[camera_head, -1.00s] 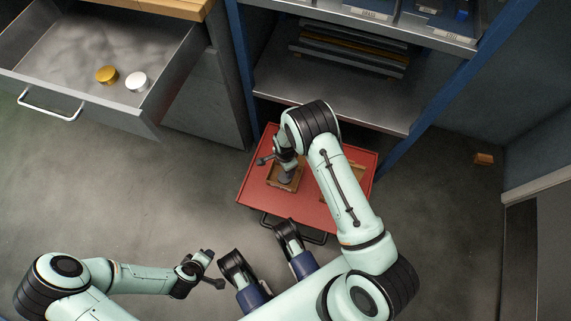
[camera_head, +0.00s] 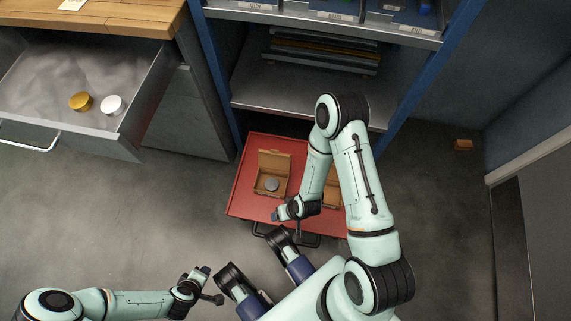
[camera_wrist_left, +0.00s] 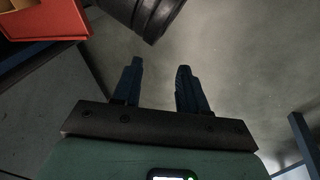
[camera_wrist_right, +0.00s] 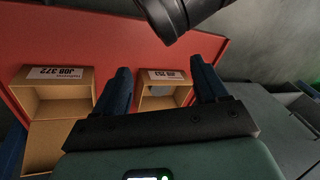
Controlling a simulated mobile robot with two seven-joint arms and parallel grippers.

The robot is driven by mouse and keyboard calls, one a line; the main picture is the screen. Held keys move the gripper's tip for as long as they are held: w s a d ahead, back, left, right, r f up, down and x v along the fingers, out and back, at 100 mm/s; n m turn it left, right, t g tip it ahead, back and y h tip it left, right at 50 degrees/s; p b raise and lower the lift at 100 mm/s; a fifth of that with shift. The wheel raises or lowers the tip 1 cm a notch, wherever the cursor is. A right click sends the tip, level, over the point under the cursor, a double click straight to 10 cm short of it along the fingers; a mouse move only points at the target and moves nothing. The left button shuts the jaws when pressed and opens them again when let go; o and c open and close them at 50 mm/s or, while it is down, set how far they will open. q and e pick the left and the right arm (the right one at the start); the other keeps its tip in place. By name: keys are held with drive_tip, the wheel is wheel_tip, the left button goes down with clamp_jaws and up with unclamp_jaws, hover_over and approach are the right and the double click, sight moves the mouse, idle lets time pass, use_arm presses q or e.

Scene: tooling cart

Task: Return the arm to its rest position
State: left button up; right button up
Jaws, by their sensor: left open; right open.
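My right gripper (camera_head: 277,214) is open and empty by the front edge of the red cart (camera_head: 242,203). In the right wrist view, its spread fingers (camera_wrist_right: 160,80) have nothing between them, with the cart beyond. My right arm bends over the cart's right side. My left gripper (camera_head: 206,270) is low at the left of my base, open and empty. In the left wrist view, its fingers (camera_wrist_left: 160,68) are apart over bare floor.
An open cardboard box (camera_head: 275,160) on the cart holds a grey disc (camera_head: 271,184). A second box (camera_head: 332,191) is partly hidden by my arm. An open drawer (camera_head: 75,129) holds yellow (camera_head: 80,101) and white (camera_head: 112,105) round pieces. A blue-framed shelf (camera_head: 300,97) stands behind the cart.

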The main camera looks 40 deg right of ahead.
use_arm(q)
drive_tip(key=s+d+r+g+p, duration=0.1)
drive_tip(key=s+r+p, duration=0.2)
drive_tip(key=r+p, duration=0.3)
drive_tip(key=s+d+r+g+h+p, duration=0.1)
drive_tip(key=s+d+r+p, duration=0.1)
drive_tip(key=r+p, duration=0.5)
drive_tip(key=s+d+r+m+g+p, duration=0.1)
drive_tip(key=s+r+g+p, duration=0.1)
drive_tip(key=s+r+p, duration=0.2)
wheel_tip(320, 180, up, 3)
drive_tip(key=p, duration=0.3)
drive_tip(key=shift+d+r+h, duration=0.15)
drive_tip(key=shift+d+h, duration=0.15)
drive_tip(key=shift+d, duration=0.1)
use_arm(e)
drive_tip(key=s+a+r+g, duration=0.1)
drive_tip(key=s+r, duration=0.2)
drive_tip(key=r, duration=0.3)
drive_tip(key=s+a+r+g+y, duration=0.1)
drive_tip(key=s+a+r, duration=0.1)
drive_tip(key=r, duration=0.5)
drive_tip(key=s+a+r+g, duration=0.1)
drive_tip(key=s+r+g, duration=0.1)
drive_tip(key=s+r, duration=0.2)
wheel_tip(320, 180, up, 3)
drive_tip(key=shift+a+r+n+y, duration=0.15)
drive_tip(key=shift+a+n+y, duration=0.15)
drive_tip(key=shift+a+n, duration=0.1)
